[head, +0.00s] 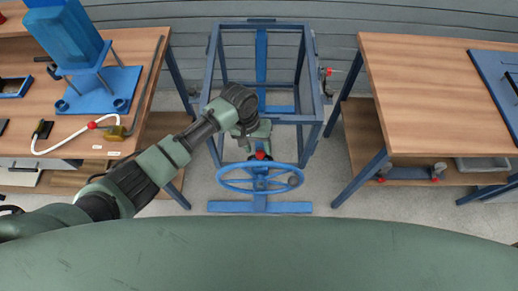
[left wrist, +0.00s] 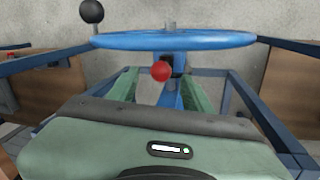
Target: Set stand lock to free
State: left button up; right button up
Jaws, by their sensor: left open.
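A blue stand has a horizontal blue handwheel (head: 228,183) at its front. A red ball knob (head: 262,155) sits at the far side of the wheel. The wheel (left wrist: 120,41) and the red knob (left wrist: 161,71) also show in the left wrist view, with the knob just below the rim. My left gripper (head: 258,148) reaches down to the knob, and its green fingers (left wrist: 163,88) are open on either side of it. I cannot tell whether they touch it. The lever below the knob is mostly hidden. My right gripper is not in view.
A blue open frame (head: 308,90) stands behind the wheel, with another red-knobbed part (head: 327,71) on its right side. Wooden benches stand left (head: 80,135) and right (head: 430,100). A black ball handle (left wrist: 92,11) rises from the wheel rim. The floor beside the wheel is clear.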

pick_arm(q)
jog(key=r, duration=0.2)
jog(key=a+r, duration=0.1)
jog(key=r, duration=0.2)
jog(key=shift+r, duration=0.1)
dwell(0.3)
